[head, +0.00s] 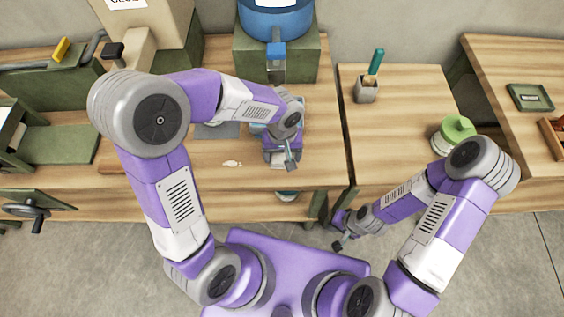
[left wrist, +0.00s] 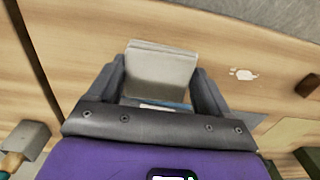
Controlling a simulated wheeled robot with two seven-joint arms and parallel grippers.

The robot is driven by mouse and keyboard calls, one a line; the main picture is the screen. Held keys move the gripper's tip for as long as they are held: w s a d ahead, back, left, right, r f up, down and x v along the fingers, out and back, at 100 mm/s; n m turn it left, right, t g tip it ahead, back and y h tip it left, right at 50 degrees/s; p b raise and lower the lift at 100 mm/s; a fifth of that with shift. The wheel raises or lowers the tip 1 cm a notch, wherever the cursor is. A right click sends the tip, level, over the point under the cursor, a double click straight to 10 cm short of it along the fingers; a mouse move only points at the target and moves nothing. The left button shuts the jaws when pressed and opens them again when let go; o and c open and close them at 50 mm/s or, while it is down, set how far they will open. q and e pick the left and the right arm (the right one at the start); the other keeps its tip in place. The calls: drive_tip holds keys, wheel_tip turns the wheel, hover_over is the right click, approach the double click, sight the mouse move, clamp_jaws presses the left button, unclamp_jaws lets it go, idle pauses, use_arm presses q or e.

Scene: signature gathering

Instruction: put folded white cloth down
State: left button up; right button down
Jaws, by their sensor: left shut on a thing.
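The folded white cloth (left wrist: 158,72) is a pale, layered block between the two fingers of my left gripper (left wrist: 160,88) in the left wrist view. The gripper is shut on it. In the head view my left gripper (head: 280,160) is over the front part of the middle wooden table, with only a small pale piece of the cloth showing under it. I cannot tell whether the cloth touches the tabletop. My right gripper (head: 340,234) is low in front of the tables, away from the cloth; its jaws are too small to read.
A white spot (head: 232,163) marks the table left of the cloth. A grey mat (head: 217,131) lies behind it. A blue round container (head: 275,20) with a tap stands at the back on a green block (head: 305,62). A pen holder (head: 367,90) and a green-topped jar (head: 455,130) are right.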

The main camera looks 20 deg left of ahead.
sight(282, 162)
use_arm(q)
drive_tip(key=shift+f+b, duration=0.4)
drive_tip(key=shift+f, duration=1.85)
drive_tip(key=shift+f, duration=0.2)
drive_tip(key=o, duration=0.8)
drive_tip(key=shift+o, duration=0.2)
drive_tip(key=shift+r, duration=0.25)
wheel_tip(282, 162, up, 12)
drive_tip(key=p, duration=0.2)
drive_tip(key=shift+p, duration=0.3)
drive_tip(key=shift+s+f, duration=0.1)
